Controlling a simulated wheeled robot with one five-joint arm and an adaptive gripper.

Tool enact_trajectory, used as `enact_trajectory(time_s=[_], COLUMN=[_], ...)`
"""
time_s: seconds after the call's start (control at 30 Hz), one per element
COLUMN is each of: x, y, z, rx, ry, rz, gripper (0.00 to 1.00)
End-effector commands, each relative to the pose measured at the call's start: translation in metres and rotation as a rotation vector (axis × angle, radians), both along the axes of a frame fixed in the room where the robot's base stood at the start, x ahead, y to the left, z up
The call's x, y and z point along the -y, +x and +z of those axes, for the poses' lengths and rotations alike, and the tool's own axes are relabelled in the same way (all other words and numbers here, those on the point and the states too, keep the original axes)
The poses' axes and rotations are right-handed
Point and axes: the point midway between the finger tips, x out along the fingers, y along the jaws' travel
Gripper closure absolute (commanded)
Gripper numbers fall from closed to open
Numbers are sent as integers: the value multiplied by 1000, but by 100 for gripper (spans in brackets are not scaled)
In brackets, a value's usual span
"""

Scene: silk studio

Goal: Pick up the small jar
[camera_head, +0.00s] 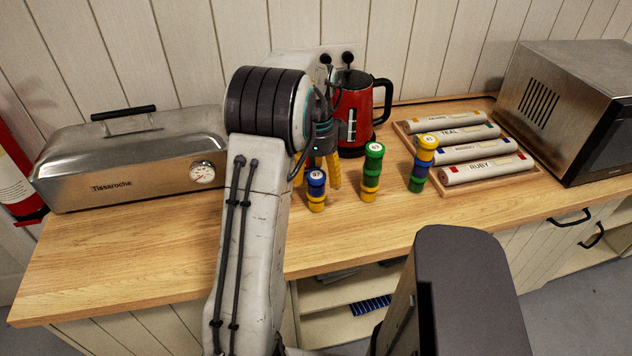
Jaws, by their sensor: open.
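Three jar-like stacks of coloured bands with numbered white tops stand upright on the wooden counter. The shortest, the small jar (316,196), is blue above yellow. A taller green, blue and yellow jar (371,177) stands to its right, and a yellow, blue and green jar (420,170) further right. My gripper (318,178) points down just behind the small jar, its yellow fingers apart on either side of it in the picture. The small jar covers part of the gap between them. A bit of red shows there; I cannot tell what it is. I see no contact.
A red kettle (354,122) stands close behind my gripper. A wooden tray (508,185) with labelled rolls and a microwave (573,108) are to the right. A steel steamer box (120,160) is to the left. The counter's front strip (150,255) is clear.

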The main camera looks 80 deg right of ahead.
Motion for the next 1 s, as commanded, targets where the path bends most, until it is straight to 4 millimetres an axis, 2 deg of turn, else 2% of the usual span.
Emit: enact_trajectory(time_s=[0.2,0.53,1.0], x=[0,0,0], y=[0,0,0], z=[-19,-22,-21], rx=[0,0,0], ry=[1,-1,-1], rz=[0,1,1], gripper=[27,27,68])
